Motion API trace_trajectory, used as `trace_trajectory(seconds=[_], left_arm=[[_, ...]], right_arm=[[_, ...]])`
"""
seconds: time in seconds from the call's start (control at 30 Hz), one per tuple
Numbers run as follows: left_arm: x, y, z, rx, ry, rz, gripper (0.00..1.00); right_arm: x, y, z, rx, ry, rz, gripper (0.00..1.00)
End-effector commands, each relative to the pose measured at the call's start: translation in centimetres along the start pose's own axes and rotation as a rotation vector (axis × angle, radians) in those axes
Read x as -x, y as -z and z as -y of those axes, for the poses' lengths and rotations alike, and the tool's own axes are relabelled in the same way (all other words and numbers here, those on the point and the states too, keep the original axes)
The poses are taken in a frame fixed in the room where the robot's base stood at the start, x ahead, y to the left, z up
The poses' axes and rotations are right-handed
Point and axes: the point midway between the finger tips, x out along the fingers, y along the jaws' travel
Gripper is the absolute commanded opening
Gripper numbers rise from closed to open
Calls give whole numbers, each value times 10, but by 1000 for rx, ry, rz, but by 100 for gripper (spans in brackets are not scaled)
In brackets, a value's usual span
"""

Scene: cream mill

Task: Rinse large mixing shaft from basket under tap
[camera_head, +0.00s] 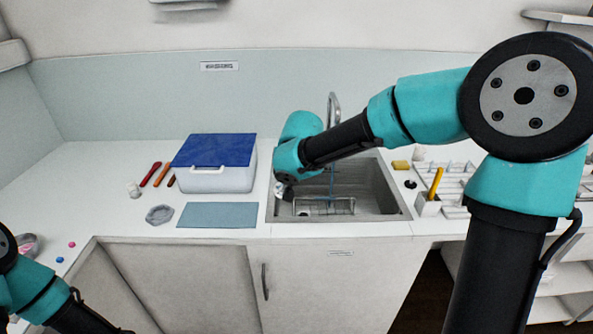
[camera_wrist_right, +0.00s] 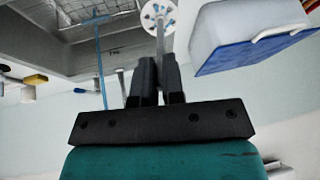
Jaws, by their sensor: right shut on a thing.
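In the right wrist view my right gripper (camera_wrist_right: 158,85) is shut on a pale metal shaft (camera_wrist_right: 166,45). A round, perforated whitish disc (camera_wrist_right: 158,17) sits at its far end. In the head view this gripper (camera_head: 284,192) is at the left side of the sink (camera_head: 385,190), mostly hidden by its arm. The wire basket (camera_head: 343,206) stands in the sink. A thin blue upright line (camera_head: 331,184) is over the basket; I cannot tell if it is water or a rod. The tap (camera_head: 334,103) rises behind my arm. My left gripper is out of view.
A white box with a blue lid (camera_head: 214,150) and a blue-grey mat (camera_head: 218,215) are left of the sink. A yellow sponge (camera_head: 401,165) and a holder with a yellow-handled tool (camera_head: 428,205) are right of it.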

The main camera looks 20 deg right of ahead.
Motion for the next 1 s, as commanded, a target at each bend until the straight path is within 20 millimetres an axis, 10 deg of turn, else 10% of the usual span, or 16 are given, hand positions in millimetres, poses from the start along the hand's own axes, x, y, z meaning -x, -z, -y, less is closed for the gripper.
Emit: trace_trajectory(seconds=[1.0], left_arm=[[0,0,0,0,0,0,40]], right_arm=[[17,-15,19,288,150,44,0]])
